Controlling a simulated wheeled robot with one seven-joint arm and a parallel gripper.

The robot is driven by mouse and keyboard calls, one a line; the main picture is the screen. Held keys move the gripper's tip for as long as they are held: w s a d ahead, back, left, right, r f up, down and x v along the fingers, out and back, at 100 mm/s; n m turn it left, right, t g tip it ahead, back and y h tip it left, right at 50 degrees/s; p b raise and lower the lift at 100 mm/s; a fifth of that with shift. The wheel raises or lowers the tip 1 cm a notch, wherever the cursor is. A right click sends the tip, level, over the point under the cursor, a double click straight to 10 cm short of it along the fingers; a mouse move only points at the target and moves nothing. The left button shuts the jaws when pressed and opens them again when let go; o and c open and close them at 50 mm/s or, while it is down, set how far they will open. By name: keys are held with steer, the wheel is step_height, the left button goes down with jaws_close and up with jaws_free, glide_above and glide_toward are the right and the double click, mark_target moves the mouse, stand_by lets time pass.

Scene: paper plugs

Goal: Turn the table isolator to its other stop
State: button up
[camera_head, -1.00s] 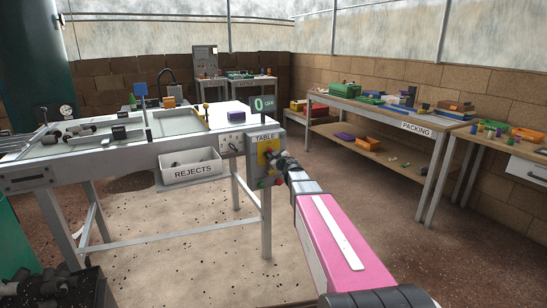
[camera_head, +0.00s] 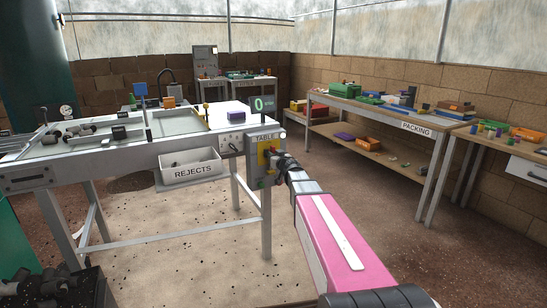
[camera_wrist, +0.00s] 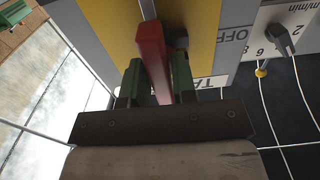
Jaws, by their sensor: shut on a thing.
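The table isolator is a grey box with a yellow plate (camera_head: 263,157) under a TABLE label, on the near right corner of the table. Its red handle (camera_wrist: 154,55) shows large in the wrist view, in front of the yellow plate (camera_wrist: 112,22). My gripper (camera_wrist: 156,80) is shut on the red handle, with a green pad on each side of it. In the head view my gripper (camera_head: 277,168) hides much of the isolator's face. A dark display (camera_head: 263,104) above the box shows a green 0 with small text I cannot read.
A white REJECTS bin (camera_head: 190,170) hangs from the table front, left of the isolator. A dial knob (camera_wrist: 280,38) sits beside the isolator. The packing bench (camera_head: 400,117) stands at the right. The floor between is clear.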

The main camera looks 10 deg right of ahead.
steer(key=o, duration=0.8)
steer(key=shift+s, duration=0.15)
steer(key=v, duration=1)
steer(key=shift+s+d, duration=0.15)
steer(key=shift+s, duration=0.15)
